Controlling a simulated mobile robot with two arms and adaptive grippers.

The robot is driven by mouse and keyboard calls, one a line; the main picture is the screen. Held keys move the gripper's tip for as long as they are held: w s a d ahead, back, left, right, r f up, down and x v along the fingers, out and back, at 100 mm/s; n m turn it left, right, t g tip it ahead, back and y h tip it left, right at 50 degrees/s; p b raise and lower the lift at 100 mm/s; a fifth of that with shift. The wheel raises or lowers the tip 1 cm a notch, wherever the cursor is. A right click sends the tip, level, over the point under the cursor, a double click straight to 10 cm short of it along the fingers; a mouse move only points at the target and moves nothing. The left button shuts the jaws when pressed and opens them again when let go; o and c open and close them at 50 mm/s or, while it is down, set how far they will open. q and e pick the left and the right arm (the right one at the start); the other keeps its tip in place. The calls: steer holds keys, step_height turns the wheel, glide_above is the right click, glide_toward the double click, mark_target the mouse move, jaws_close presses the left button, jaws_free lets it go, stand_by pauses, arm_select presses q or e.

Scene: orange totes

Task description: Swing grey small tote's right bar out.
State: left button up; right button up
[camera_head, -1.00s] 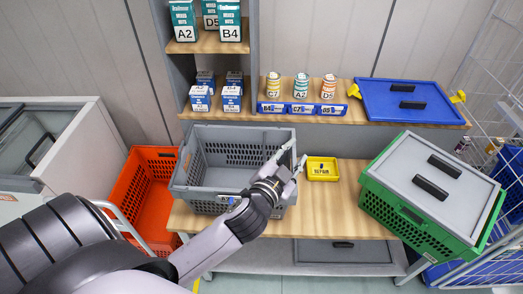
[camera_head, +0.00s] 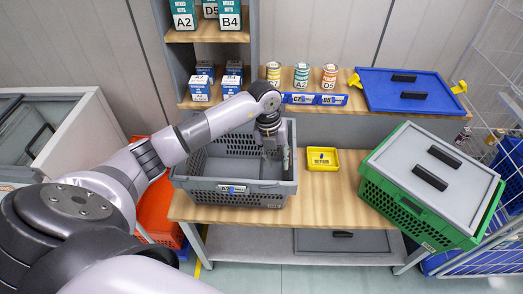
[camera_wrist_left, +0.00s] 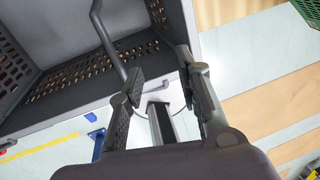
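The grey small tote (camera_head: 235,199) stands on the wooden table, open at the top, with its perforated walls showing. My left gripper (camera_head: 276,160) points down at the inner side of the tote's right wall. In the left wrist view the two fingers (camera_wrist_left: 163,76) are apart, near the tote's rim (camera_wrist_left: 178,62). A dark bar (camera_wrist_left: 108,38) runs inside the tote and ends by the left fingertip; whether it touches the finger I cannot tell. Nothing clearly sits between the fingers. My arm hides part of the tote's back in the head view. My right gripper is not in view.
A yellow tray (camera_head: 323,167) sits just right of the tote. A green tote with a grey lid (camera_head: 437,168) stands further right. An orange tote (camera_head: 157,212) is at the left. Shelves with cans and boxes rise behind. Bare table lies in front of the yellow tray.

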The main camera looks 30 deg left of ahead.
arm_select(q)
steer(key=y, duration=0.2)
glide_above(262, 168)
steer(key=shift+d+r+n+g, duration=0.15)
steer(key=shift+r+n+g, duration=0.15)
steer(key=shift+r+g, duration=0.1)
steer(key=shift+s+a+f, duration=0.15)
steer(key=shift+a, duration=0.1)
step_height(262, 168, down, 7)
steer(key=b, duration=0.5)
steer(key=shift+d, duration=0.1)
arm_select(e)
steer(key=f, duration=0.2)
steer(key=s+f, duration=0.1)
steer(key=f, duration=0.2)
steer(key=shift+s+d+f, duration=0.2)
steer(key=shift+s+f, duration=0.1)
arm_select(q)
steer(key=shift+c, duration=0.2)
steer(key=c, duration=0.6)
